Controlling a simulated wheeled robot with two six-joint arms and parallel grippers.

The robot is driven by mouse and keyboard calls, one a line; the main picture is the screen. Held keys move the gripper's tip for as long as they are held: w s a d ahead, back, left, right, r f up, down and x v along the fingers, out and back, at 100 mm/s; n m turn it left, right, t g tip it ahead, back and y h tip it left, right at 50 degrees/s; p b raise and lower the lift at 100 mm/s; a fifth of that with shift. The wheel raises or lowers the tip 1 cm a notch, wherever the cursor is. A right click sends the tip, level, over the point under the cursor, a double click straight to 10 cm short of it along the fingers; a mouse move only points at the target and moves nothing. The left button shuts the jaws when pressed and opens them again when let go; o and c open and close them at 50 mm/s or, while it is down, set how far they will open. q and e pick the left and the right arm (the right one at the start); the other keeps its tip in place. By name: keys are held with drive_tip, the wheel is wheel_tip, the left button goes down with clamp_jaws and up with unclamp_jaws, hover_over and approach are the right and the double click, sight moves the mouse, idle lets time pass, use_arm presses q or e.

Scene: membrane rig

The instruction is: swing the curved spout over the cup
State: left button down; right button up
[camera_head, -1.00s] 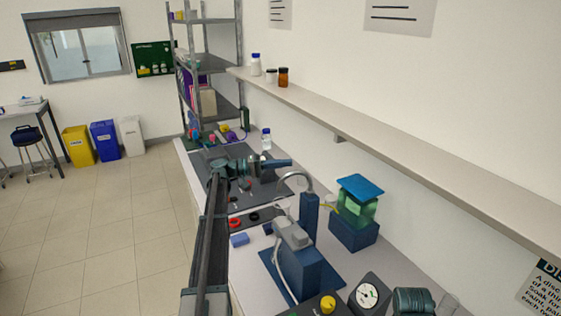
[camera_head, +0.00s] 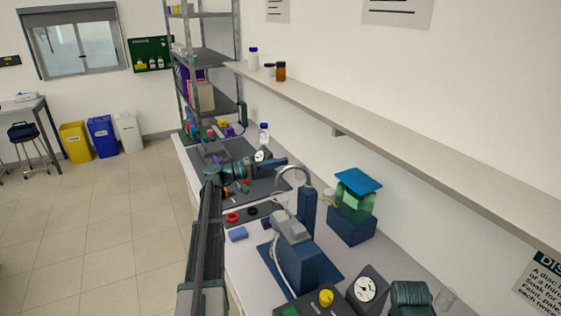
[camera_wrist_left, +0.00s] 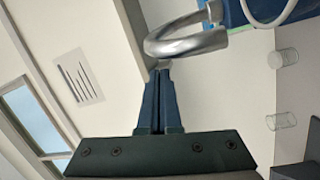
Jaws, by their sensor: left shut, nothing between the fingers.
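The curved spout (camera_head: 296,169) is a silver hook-shaped tube rising from a blue post (camera_head: 307,210) on the bench. My left gripper (camera_head: 285,161) is shut and empty, just beyond the spout's top in the head view. In the left wrist view, the blue fingertips (camera_wrist_left: 161,66) are right at the spout's bend (camera_wrist_left: 185,46); whether they touch it I cannot tell. Two clear cup-like vessels (camera_wrist_left: 282,121) (camera_wrist_left: 286,57) show at the right of the wrist view; which one is the task's cup is unclear.
A green container with a blue lid (camera_head: 355,200) stands on a blue block right of the post. A grey-topped blue unit (camera_head: 293,240) and a gauge (camera_head: 366,288) stand nearer. A wall shelf (camera_head: 390,145) runs above the bench. A blue block (camera_head: 238,234) lies near the front edge.

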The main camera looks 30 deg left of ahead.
sight(287, 168)
use_arm(q)
drive_tip(key=s+n+t+y, duration=0.1)
drive_tip(key=s+d+n+t+y, duration=0.1)
drive_tip(key=y, duration=0.1)
drive_tip(key=shift+s+d+n+t, duration=0.25)
drive_tip(key=shift+s+n+t, duration=0.05)
drive_tip(key=shift+s+n+t+y, duration=0.15)
drive_tip(key=shift+n+t+y, duration=0.15)
drive_tip(key=shift+n+y, duration=0.15)
drive_tip(key=shift+s+d, duration=0.65)
